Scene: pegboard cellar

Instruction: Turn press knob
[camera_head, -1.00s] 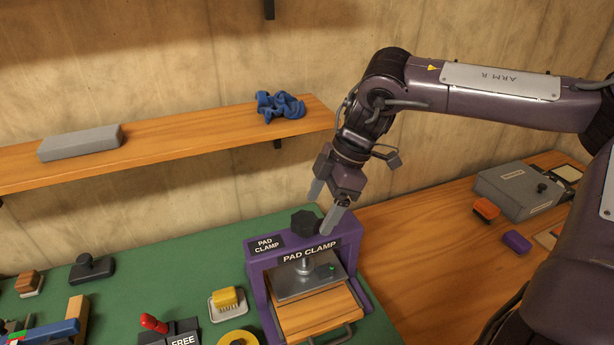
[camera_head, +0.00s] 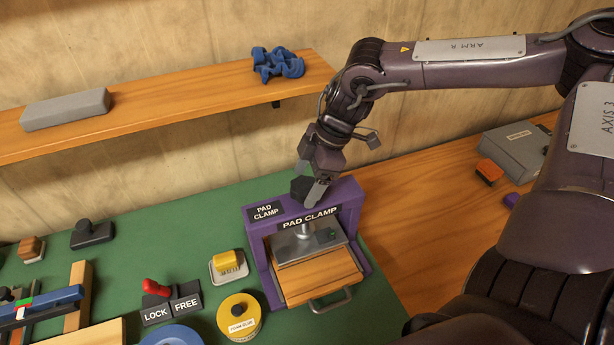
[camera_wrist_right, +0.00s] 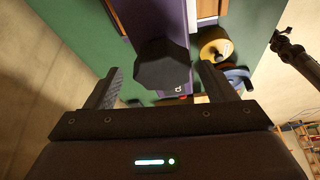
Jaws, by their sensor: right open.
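The press is a purple frame (camera_head: 354,214) labelled PAD CLAMP, standing on the green mat. Its black faceted knob (camera_head: 301,188) sits on top of the frame. A grey metal plate (camera_head: 290,250) hangs on a screw under the top bar, above a wooden drawer-like block (camera_head: 318,279) with a metal handle. My right gripper (camera_head: 310,186) is open with its fingers around the knob's height, pointing down. In the right wrist view the knob (camera_wrist_right: 162,66) lies between and just beyond the two open fingertips (camera_wrist_right: 160,80); contact is not visible. My left gripper is not in view.
A red lever (camera_head: 155,288) with LOCK and FREE labels, a yellow tape roll (camera_head: 239,317) and a yellow brush (camera_head: 228,263) lie left of the press. A wooden shelf (camera_head: 180,108) holds a blue cloth (camera_head: 278,64) and a grey block (camera_head: 65,109). A grey box (camera_head: 515,150) stands right.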

